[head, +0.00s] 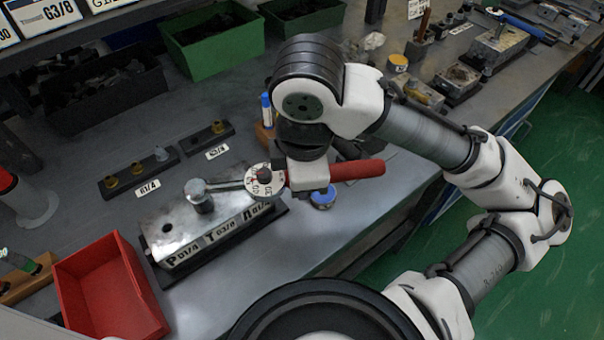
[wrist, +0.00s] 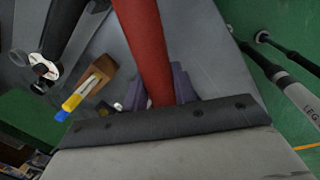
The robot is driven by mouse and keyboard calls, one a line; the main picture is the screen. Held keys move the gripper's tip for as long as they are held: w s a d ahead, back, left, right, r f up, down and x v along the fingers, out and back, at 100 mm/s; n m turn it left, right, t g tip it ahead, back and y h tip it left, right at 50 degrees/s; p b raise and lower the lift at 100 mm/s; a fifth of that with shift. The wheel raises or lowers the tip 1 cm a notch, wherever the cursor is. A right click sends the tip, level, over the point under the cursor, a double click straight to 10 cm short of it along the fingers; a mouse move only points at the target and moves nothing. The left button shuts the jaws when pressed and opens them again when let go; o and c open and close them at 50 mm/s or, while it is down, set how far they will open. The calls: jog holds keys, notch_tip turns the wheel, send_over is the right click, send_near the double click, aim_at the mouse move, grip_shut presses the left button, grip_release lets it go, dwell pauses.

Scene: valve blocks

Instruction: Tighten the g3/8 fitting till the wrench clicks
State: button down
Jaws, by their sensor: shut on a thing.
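A metal valve block (head: 190,245) with labels P, T G3/8 and A lies on the bench. A silver fitting (head: 203,206) stands upright in its middle port. The wrench (head: 229,184) has its head at the fitting's top; whether it is fully seated I cannot tell. A round white dial sits between its shaft and its red handle (head: 355,171). My gripper (head: 305,183) is shut on the handle, right of the block. In the wrist view the red handle (wrist: 145,45) runs between the purple fingers (wrist: 155,92). The block's far-right port is hidden behind the wrench.
A red tray (head: 105,290) stands left of the block. Fitting racks labelled G1/4 (head: 140,177) and G3/8 (head: 205,138) lie behind it. Green bins (head: 215,55) line the back.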

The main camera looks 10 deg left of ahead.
jog(key=shift+s+d+m+b, duration=0.15)
jog(key=shift+s+m+b, duration=0.25)
jog(key=shift+s+b, duration=0.25)
jog(key=shift+s+d+m+b, duration=0.15)
jog(key=shift+s+m+b, duration=0.25)
jog(key=shift+b, duration=0.35)
jog(key=shift+w+a+n, duration=0.2)
jog(key=shift+w+n, duration=0.25)
jog(key=shift+w, duration=0.2)
jog(key=shift+w+a+n, duration=0.2)
jog(key=shift+w+n, duration=0.25)
jog(key=shift+w, duration=0.15)
jog(key=shift+r+p, duration=0.25)
jog(key=shift+p, duration=0.05)
